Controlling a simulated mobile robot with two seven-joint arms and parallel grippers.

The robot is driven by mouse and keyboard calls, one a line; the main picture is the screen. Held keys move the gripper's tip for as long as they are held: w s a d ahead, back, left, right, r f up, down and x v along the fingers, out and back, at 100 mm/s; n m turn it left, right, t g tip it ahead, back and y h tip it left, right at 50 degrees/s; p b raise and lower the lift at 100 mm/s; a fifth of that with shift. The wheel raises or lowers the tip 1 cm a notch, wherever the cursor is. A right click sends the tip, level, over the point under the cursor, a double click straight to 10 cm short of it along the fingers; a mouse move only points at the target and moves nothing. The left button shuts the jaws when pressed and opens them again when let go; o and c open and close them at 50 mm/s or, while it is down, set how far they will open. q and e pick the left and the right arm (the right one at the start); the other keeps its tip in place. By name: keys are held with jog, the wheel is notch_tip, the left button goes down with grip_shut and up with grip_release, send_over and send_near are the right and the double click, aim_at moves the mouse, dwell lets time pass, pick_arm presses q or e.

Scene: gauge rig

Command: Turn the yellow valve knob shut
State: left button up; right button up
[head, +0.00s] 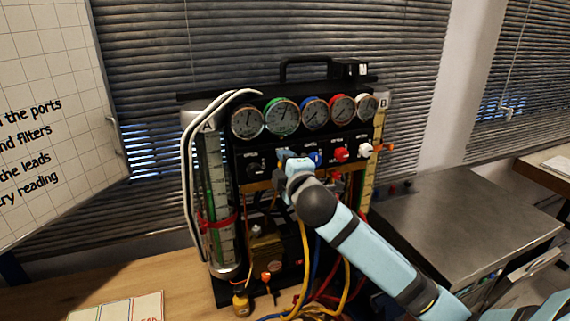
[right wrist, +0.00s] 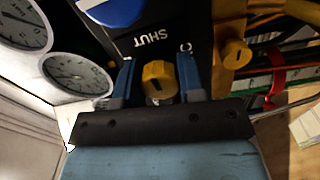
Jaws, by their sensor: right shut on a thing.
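The yellow valve knob (right wrist: 158,80) sits between the two blue fingers of my right gripper (right wrist: 160,85) in the right wrist view. The gripper is shut on it. An upside-down SHUT label (right wrist: 153,40) is printed on the black panel just beyond the knob. In the head view my right gripper (head: 284,155) is at the front of the gauge rig (head: 239,155), below the row of dials, and the knob is hidden behind it. My left gripper is not in view.
Several round gauges (head: 282,116) line the rig's top. Red (head: 341,154) and white (head: 365,149) knobs are right of my gripper. A glass tube (head: 217,190) stands at the rig's left, and yellow hoses (head: 304,265) hang below. A metal cart (head: 460,215) stands at right.

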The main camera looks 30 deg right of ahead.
jog(key=shift+m, duration=0.3)
jog(key=o, duration=0.9)
jog(key=shift+s, duration=0.1)
jog(key=shift+s+a, duration=0.15)
jog(key=shift+s, duration=0.2)
jog(key=v, duration=1.3)
